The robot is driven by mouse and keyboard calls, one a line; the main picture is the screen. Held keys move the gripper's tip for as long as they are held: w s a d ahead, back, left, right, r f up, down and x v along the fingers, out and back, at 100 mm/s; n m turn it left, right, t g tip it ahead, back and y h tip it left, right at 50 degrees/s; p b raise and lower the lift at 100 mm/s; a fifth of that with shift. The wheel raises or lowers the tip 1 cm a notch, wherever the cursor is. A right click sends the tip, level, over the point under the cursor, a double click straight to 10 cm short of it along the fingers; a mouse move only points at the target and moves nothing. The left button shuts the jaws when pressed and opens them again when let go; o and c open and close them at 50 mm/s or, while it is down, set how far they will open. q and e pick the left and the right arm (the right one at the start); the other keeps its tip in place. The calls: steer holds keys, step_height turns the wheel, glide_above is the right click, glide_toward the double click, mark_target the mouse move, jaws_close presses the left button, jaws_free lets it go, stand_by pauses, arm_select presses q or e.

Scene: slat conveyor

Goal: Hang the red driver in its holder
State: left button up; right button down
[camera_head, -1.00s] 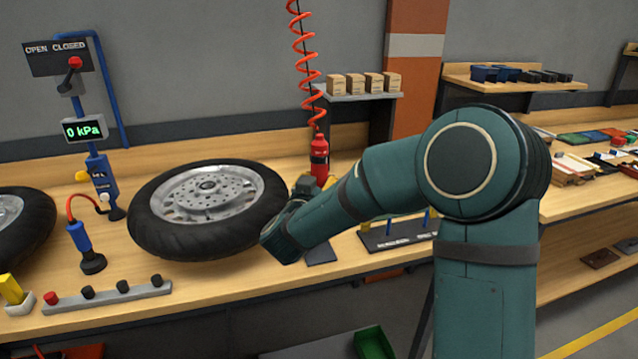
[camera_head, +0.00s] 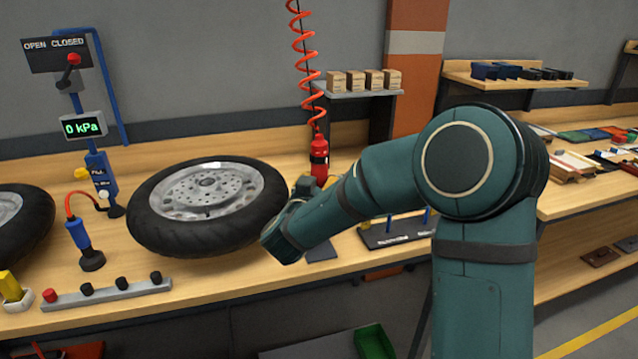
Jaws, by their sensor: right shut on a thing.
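The red driver (camera_head: 319,152) stands upright under a red coiled hose, just right of the big tyre's far edge. It has a red top and a black band. My right gripper (camera_head: 306,187) is at the driver's lower part and is shut on it. My own forearm and wrist hide most of the fingers and the driver's lower end. A dark flat plate (camera_head: 321,251) shows on the bench below my wrist; I cannot tell if it belongs to the driver's holder. My left gripper is not in view.
A tyre on a wheel (camera_head: 165,231) lies just left of my right gripper. A dark stand with blue pins (camera_head: 395,231) is to its right. A shelf with small boxes (camera_head: 365,92) is behind. A blue pump post (camera_head: 101,172) stands at left.

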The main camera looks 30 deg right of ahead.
steer(key=shift+f, duration=0.3)
stand_by(0.6)
steer(key=c, duration=0.6)
jaws_free()
steer(key=shift+f, duration=0.1)
steer(key=v, duration=1.2)
